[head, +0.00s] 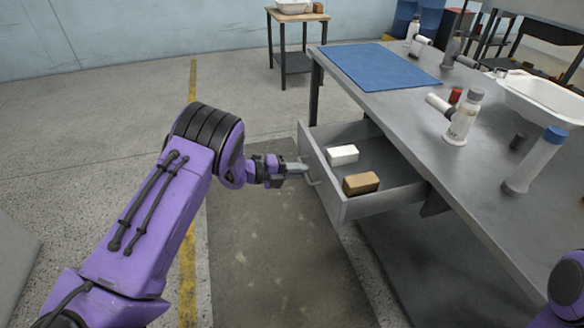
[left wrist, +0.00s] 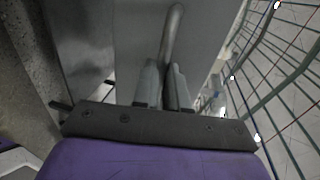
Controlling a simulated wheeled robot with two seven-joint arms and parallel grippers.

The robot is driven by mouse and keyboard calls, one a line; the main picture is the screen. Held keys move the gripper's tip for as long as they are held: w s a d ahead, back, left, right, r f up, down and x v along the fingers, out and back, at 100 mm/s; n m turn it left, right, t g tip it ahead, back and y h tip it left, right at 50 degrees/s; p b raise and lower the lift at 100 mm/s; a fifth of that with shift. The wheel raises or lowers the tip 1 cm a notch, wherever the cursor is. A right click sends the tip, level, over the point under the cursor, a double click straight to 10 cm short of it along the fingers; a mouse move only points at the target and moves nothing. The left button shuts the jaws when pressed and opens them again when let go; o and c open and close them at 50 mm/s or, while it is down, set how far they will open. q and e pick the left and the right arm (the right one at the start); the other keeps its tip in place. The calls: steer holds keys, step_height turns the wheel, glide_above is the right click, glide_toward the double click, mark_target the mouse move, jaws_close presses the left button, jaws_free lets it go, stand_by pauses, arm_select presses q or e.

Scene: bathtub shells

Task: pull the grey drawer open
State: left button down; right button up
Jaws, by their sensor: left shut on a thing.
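The grey drawer (head: 350,206) under the workbench stands pulled out, with its inside visible from above. A white block (head: 343,154) and a brown block (head: 361,183) lie in it. My left gripper (head: 304,168) is at the drawer's front face, shut on the bar handle (head: 313,180). In the left wrist view the two fingers (left wrist: 165,85) close around the curved metal handle (left wrist: 173,35), in front of the drawer's grey front. In the head view only a purple part of my right arm shows at the lower right; its gripper is out of view.
The grey workbench (head: 440,110) carries a blue mat (head: 380,66), a white basin (head: 545,98) and several bottles, one lying on its side. A small table (head: 290,50) stands at the back. The floor left of the drawer is clear.

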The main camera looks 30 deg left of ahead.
arm_select(q)
steer(key=shift+s+a, duration=0.35)
arm_select(e)
steer(key=shift+w+a, duration=0.2)
steer(key=shift+w, duration=0.1)
arm_select(q)
steer(key=c, duration=1.2)
jaws_free()
steer(key=v, duration=1)
steer(key=shift+s+a, duration=0.25)
arm_select(e)
steer(key=shift+f, duration=0.15)
